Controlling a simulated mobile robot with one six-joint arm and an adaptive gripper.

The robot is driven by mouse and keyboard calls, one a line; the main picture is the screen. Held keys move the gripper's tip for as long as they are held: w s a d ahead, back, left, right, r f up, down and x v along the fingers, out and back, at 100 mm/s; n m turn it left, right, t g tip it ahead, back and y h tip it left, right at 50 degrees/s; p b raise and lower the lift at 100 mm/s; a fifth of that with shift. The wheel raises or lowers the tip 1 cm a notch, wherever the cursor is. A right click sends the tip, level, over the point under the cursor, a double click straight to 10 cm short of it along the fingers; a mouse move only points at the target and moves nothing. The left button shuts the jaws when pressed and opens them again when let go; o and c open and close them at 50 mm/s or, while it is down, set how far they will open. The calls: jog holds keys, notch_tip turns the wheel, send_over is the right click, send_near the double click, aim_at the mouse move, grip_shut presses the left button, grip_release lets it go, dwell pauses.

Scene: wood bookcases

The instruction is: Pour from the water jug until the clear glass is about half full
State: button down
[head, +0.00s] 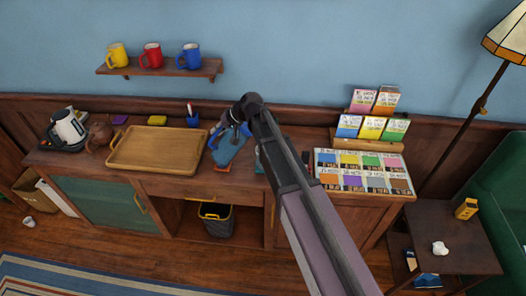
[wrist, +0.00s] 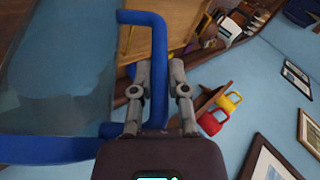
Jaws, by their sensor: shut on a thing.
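The water jug (head: 229,150) has a clear bluish body and blue trim. It is at the right of the wooden tray in the head view, over the sideboard. In the wrist view its see-through body (wrist: 60,65) fills the left side, with its blue handle (wrist: 158,45) beside my fingers. My gripper (head: 235,118) is shut on the handle; its two fingers also show in the wrist view (wrist: 160,72). The jug's tilt and water level are hard to tell. I cannot make out the clear glass; a small teal thing (head: 260,160) is mostly hidden behind my arm.
A wooden tray (head: 112,160) lies empty on the sideboard, with a kettle (head: 68,127) and teapot (head: 99,135) at its left. A blue pen cup (head: 193,120) stands behind. Mugs sit on a wall shelf (head: 160,71). A card rack (head: 362,183) is at the right.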

aim_at(226, 135)
jog(key=shift+w+d+f+m+g+y+b, duration=0.3)
jog(key=shift+d+f+y+b, duration=0.45)
jog(key=shift+b, duration=0.85)
jog(key=shift+w+d+f+m+g+y+b, duration=0.1)
jog(key=shift+w+d+f+g+y+b, duration=0.3)
jog(key=shift+y+b, duration=0.9)
dwell(2.5)
jog(key=shift+s+r+h, duration=0.1)
jog(key=shift+r+h, duration=0.1)
jog(key=shift+h, duration=0.15)
jog(key=shift+s+a+r+h+p, duration=0.2)
jog(key=shift+a+r+h+p, duration=0.25)
jog(key=shift+p, duration=0.45)
jog(key=h+p, duration=0.1)
jog(key=p, duration=0.1)
jog(key=a+r+t+h+p, duration=0.1)
jog(key=p, duration=0.1)
jog(key=shift+s+a+r+n, duration=0.15)
jog(key=shift+s+r+n, duration=0.1)
jog(key=shift+s+n, duration=0.15)
jog(key=shift+a+h+p, duration=0.15)
jog(key=shift+h+p, duration=0.1)
jog(key=shift+p, duration=0.05)
jog(key=shift+f, duration=0.2)
jog(key=shift+s+a+r, duration=0.1)
jog(key=shift+r, duration=0.05)
